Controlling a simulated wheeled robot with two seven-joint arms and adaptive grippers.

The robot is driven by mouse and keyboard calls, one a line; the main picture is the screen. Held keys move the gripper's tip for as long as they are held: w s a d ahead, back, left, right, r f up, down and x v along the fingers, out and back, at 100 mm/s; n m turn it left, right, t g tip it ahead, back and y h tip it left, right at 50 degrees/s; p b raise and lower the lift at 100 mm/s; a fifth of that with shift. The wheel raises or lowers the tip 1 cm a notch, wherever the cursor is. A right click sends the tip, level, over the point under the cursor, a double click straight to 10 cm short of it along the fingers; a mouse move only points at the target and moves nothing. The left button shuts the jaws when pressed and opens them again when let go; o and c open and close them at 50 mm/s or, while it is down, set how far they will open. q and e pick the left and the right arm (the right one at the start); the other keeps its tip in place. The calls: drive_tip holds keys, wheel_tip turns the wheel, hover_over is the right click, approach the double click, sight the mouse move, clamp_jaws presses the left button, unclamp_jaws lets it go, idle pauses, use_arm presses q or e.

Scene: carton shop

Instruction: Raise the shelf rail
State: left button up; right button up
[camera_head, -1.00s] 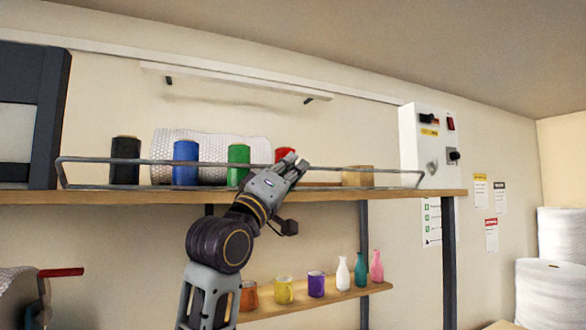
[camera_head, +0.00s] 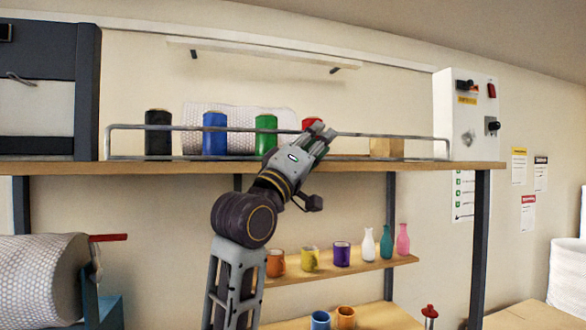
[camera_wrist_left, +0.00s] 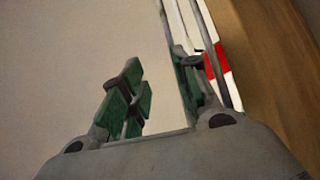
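The shelf rail (camera_head: 395,136) is a thin grey metal bar. It runs along the front of the upper wooden shelf (camera_head: 420,163), with its top bar above the board and its ends bent down to it. My left gripper (camera_head: 318,136) is at the rail, right of its middle, in front of a red spool (camera_head: 311,123) that it partly hides. In the left wrist view its green-padded fingers (camera_wrist_left: 160,88) are spread apart. Thin bars pass by the right-hand finger; I cannot tell whether it touches them. My right gripper is out of view.
Black, blue (camera_head: 214,133) and green spools and a white roll stand behind the rail. A control box (camera_head: 465,115) is at the right. Mugs and bottles (camera_head: 386,243) stand on a lower shelf. A large roll (camera_head: 40,275) is at lower left.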

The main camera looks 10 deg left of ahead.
use_arm(q)
drive_tip(key=v, duration=1)
drive_tip(key=shift+a+f, duration=0.1)
idle(0.5)
